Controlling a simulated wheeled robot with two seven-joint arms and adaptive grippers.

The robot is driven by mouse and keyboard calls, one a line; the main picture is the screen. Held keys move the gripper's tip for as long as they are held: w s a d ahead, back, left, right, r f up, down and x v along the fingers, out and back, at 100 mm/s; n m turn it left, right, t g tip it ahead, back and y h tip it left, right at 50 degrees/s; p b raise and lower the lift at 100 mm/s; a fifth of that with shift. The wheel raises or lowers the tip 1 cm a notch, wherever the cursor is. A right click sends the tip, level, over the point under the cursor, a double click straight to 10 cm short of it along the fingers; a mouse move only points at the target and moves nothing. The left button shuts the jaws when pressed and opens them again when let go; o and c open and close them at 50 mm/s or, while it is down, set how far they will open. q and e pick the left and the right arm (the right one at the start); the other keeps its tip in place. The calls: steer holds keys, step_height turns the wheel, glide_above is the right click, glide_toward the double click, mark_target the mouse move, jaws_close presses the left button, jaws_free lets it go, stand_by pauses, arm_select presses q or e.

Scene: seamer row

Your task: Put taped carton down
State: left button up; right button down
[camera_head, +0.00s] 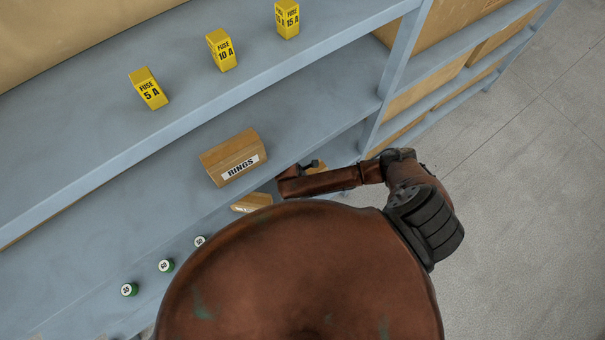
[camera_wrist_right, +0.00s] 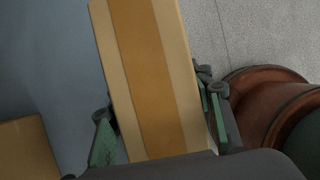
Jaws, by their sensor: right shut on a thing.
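The taped carton (camera_wrist_right: 150,75) is a light brown box with a darker tape strip along its length, seen close up in the right wrist view. My right gripper (camera_wrist_right: 161,118) is shut on it, with one green-padded finger on each side. The carton's near end is hidden behind the gripper. In the head view, my right arm reaches over the shelf edge, and its fingers cannot be made out clearly. A small brown carton piece (camera_head: 252,202) shows there beside my body; I cannot tell whether it is the held carton. My left gripper is not in view.
A carton labelled RINGS (camera_head: 233,158) stands on the middle shelf (camera_head: 310,110). Yellow fuse boxes (camera_head: 221,50) stand on the shelf above. Green-sided round items (camera_head: 166,265) stand lower left. Another carton (camera_wrist_right: 25,150) shows in the wrist view. A shelf upright (camera_head: 397,65) stands right of the RINGS carton.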

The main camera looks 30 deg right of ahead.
steer(key=w, duration=0.4)
steer(key=shift+a+f+b, duration=0.2)
steer(key=shift+f+b, duration=0.1)
steer(key=shift+f, duration=0.35)
steer(key=c, duration=1)
jaws_free()
steer(key=shift+s+f, duration=0.1)
steer(key=shift+o, duration=0.2)
steer(key=shift+r, duration=0.25)
steer(key=a, duration=0.8)
steer(key=s+a, duration=0.1)
steer(key=a, duration=0.3)
steer(key=shift+a+r, duration=0.2)
steer(key=shift+r, duration=0.15)
